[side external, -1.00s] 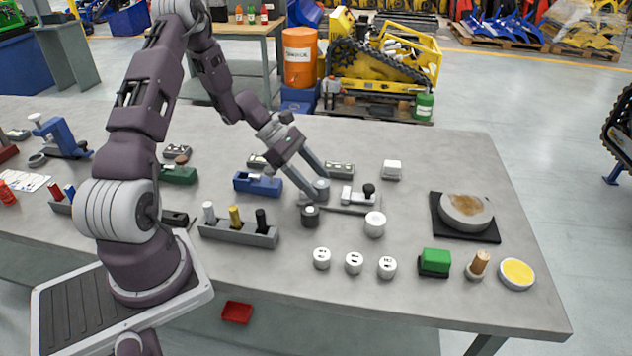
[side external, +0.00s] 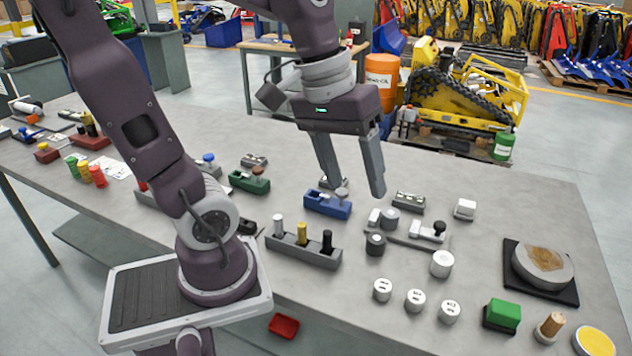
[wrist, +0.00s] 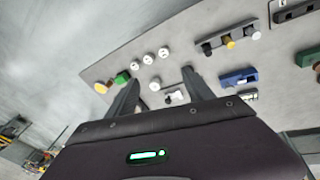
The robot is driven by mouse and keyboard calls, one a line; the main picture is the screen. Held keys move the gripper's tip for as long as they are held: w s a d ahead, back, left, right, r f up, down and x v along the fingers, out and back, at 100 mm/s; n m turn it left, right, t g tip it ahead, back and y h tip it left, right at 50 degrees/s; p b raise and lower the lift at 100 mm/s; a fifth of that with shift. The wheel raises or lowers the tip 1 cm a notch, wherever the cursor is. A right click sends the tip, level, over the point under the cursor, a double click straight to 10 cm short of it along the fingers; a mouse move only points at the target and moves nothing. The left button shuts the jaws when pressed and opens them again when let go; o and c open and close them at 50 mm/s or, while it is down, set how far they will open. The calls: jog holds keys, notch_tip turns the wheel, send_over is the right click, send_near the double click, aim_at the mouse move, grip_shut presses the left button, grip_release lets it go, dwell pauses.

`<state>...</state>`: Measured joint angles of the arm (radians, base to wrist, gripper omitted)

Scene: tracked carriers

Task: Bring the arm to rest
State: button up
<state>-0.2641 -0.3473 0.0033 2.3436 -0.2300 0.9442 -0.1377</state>
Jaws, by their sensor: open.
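My gripper (side external: 354,193) is open and empty, held above the workbench (side external: 480,190) with its two fingers apart and pointing down. In the side view its fingertips appear over the area by the blue carrier (side external: 328,204). In the wrist view my gripper (wrist: 160,88) shows both fingers spread, with bench items beyond and between them. Nothing is held between the fingers.
A grey rack with white, yellow and black pegs (side external: 303,250), a grey fixture with a black knob (side external: 430,232), white marked cylinders (side external: 415,300), a green block (side external: 502,314) and a round stone on a black pad (side external: 512,283) stand on the bench.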

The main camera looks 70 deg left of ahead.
jog(key=s+d+m+t+y, duration=0.1)
jog(key=s+m+t, duration=0.1)
jog(key=s+m, duration=0.4)
jog(key=shift+s+r+t, duration=0.3)
jog(key=shift+s+t, duration=0.1)
